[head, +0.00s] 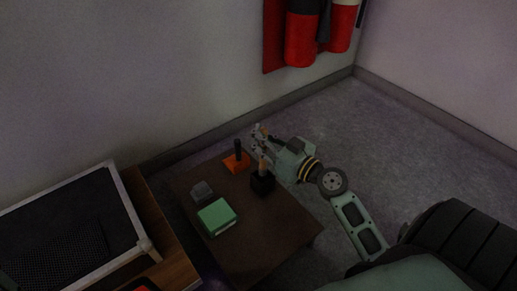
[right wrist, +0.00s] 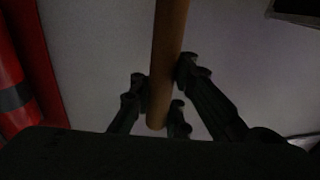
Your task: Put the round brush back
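My right gripper (head: 262,147) is over the far side of a low dark table (head: 262,235). Its fingers (right wrist: 165,88) close on both sides of a wooden handle (right wrist: 168,50), which I take to be the round brush. In the head view, a light wooden piece (head: 263,165) shows just below the fingers, directly above a black block (head: 262,184) on the table. I cannot tell whether it is seated in that block or only above it. An orange block (head: 236,163) with an upright black handle (head: 238,148) stands just left. My left gripper is not in view.
A green box (head: 216,217) and a small grey block (head: 201,191) sit on the table's left part. The table's near right part is bare. A wooden bench with a black mesh panel (head: 70,230) stands at left. Red cylinders (head: 301,38) hang on the back wall.

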